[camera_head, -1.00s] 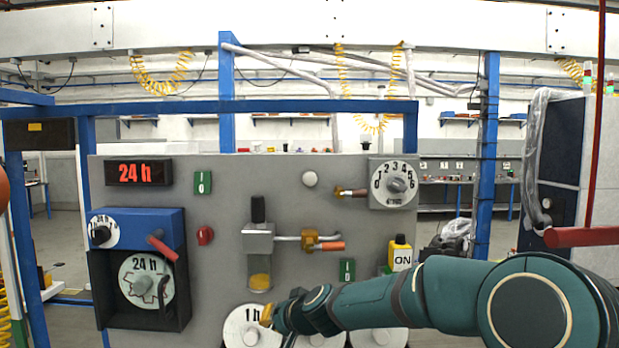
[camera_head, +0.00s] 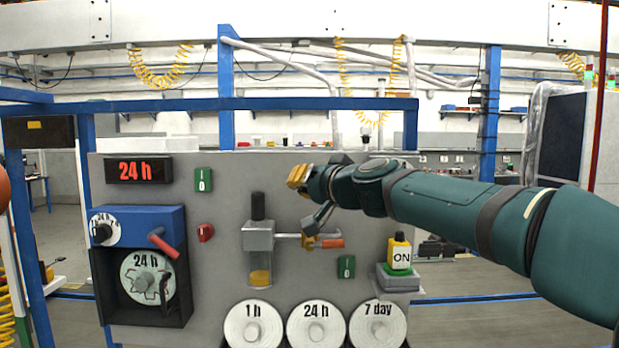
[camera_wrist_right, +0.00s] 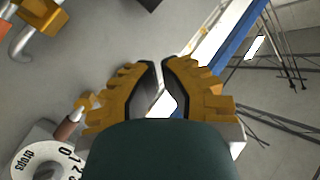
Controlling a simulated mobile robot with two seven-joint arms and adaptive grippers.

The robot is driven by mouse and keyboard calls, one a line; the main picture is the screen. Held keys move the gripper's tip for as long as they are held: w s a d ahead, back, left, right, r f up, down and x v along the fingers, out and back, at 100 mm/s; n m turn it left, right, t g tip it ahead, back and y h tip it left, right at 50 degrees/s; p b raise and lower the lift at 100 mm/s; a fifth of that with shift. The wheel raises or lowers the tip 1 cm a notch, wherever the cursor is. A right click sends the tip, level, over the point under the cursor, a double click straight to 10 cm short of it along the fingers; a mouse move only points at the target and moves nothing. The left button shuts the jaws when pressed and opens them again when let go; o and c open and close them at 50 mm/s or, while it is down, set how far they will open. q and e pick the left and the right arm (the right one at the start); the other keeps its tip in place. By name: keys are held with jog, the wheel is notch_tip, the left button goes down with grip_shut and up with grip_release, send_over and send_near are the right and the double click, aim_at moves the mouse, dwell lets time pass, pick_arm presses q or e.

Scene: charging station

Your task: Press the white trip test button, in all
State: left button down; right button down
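The grey panel (camera_head: 222,270) stands in front of me. The round white button, seen earlier on its upper middle, is now hidden behind my right gripper (camera_head: 298,177) in the head view. This gripper has yellow fingers and is in front of that spot; I cannot tell whether it touches the button. In the right wrist view the fingertips (camera_wrist_right: 160,66) are close together with only a narrow gap, and I see nothing clearly held. My left gripper is not in view.
Near my right gripper are an orange-handled valve (camera_head: 328,243) and a dial (camera_wrist_right: 45,160).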

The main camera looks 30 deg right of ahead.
jog(key=shift+w, duration=0.15)
jog(key=w+d+p, duration=0.3)
jog(key=w+d, duration=0.1)
jog(key=w, duration=0.3)
jog(key=shift+w+d, duration=0.15)
jog(key=shift+d, duration=0.2)
dwell(1.5)
jog(key=shift+w+d, duration=0.2)
jog(key=shift+w, duration=0.2)
jog(key=shift+w+d, duration=0.2)
jog(key=shift+w, duration=0.1)
dwell(0.7)
jog(key=shift+s, duration=0.1)
jog(key=shift+s+a+b, duration=0.4)
jog(key=shift+s+a, duration=0.05)
jog(key=shift+s, duration=0.15)
